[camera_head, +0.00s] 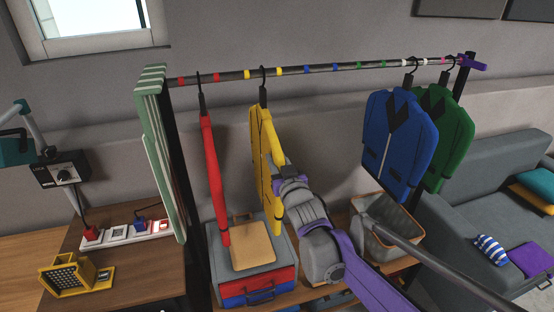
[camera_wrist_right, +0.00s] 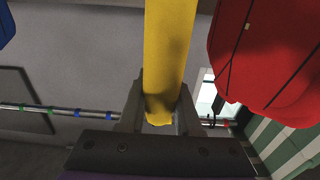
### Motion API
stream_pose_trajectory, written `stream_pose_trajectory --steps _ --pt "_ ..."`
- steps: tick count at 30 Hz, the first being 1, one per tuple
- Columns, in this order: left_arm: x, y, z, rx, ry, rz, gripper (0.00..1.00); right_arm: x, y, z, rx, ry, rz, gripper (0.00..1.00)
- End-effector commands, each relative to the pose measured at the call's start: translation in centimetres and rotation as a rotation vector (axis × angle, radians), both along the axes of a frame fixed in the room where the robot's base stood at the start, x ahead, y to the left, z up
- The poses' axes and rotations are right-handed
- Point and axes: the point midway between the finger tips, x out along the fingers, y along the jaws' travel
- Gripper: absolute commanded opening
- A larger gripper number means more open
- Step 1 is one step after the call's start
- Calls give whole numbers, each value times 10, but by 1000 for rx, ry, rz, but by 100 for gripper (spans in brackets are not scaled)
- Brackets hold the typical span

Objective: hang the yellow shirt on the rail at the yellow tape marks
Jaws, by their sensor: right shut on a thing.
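The yellow shirt (camera_head: 259,150) hangs on a dark hanger with its hook (camera_head: 263,73) at the rail (camera_head: 310,69), between two yellow tape marks (camera_head: 247,75). From this angle I cannot tell whether the hook bears on the rail. My right gripper (camera_head: 277,172) reaches up from below and is shut on the yellow shirt at its right side. In the right wrist view, the yellow cloth (camera_wrist_right: 165,60) runs between the two fingers of the gripper (camera_wrist_right: 160,112). My left gripper is in neither view.
A red shirt (camera_head: 210,165) hangs close left of the yellow one. Blue (camera_head: 385,150) and green (camera_head: 455,130) shirts hang at the right end. The rail between yellow and blue is free. A grey box (camera_head: 285,240) and a basket (camera_head: 385,235) stand below.

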Motion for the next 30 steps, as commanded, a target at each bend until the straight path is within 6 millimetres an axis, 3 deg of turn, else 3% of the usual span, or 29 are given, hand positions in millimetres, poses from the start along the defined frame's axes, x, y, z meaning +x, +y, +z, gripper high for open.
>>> stream_pose_trajectory --steps 3,4,9,20,23,30 --pt "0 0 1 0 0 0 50 0 0 1 1 -2 0 0" --pt "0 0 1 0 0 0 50 0 0 1 1 -2 0 36" --pt "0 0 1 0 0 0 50 0 0 1 0 -1 0 66" --pt "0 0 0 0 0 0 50 -3 -1 0 0 0 0 67" --pt "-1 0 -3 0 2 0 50 -13 -4 0 1 0 0 67" --pt "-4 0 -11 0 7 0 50 -57 -16 -1 -1 0 0 67"
